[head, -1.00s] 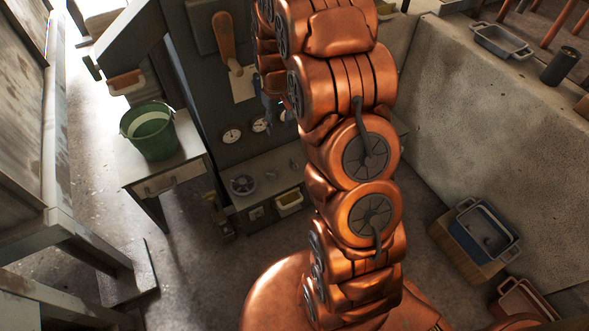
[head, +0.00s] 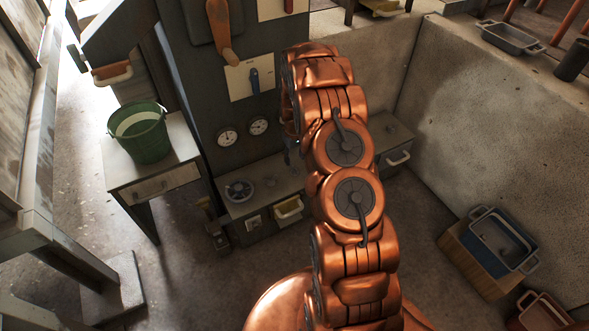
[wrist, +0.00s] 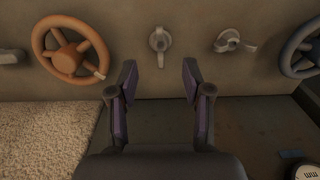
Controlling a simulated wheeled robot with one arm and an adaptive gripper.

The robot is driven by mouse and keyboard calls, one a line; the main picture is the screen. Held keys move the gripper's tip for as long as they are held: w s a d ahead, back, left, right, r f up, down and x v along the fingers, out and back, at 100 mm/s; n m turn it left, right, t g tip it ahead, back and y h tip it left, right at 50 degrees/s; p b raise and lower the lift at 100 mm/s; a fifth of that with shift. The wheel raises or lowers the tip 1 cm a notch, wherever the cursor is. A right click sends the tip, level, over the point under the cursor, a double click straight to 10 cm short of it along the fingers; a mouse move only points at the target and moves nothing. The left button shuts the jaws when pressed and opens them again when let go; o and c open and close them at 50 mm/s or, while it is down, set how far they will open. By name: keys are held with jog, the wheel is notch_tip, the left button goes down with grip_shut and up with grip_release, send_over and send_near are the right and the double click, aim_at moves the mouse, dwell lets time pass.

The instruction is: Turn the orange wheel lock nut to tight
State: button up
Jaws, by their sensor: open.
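In the wrist view an orange wheel (wrist: 70,50) with spokes is mounted on the grey panel at the upper left. A grey lever-like nut (wrist: 160,41) is on the panel at the top centre, and a grey winged nut (wrist: 232,42) is to its right. Part of another grey fitting (wrist: 10,57) shows at the left edge. I cannot tell which fitting is the orange wheel's lock nut. My gripper (wrist: 159,80) is open and empty, its fingers below and either side of the central nut, apart from it. In the head view my arm hides most of this area.
A dark wheel (wrist: 302,50) is at the right edge of the wrist view. In the head view, a green bucket (head: 142,138) stands on a side table, gauges (head: 228,136) sit on the panel, and a blue tray (head: 500,240) lies at the right. Open floor is at the centre left.

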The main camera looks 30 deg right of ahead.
aim_at(295, 170)
notch_tip(295, 170, down, 6)
jog(key=shift+f+b, duration=0.2)
jog(key=shift+b, duration=0.45)
grip_shut()
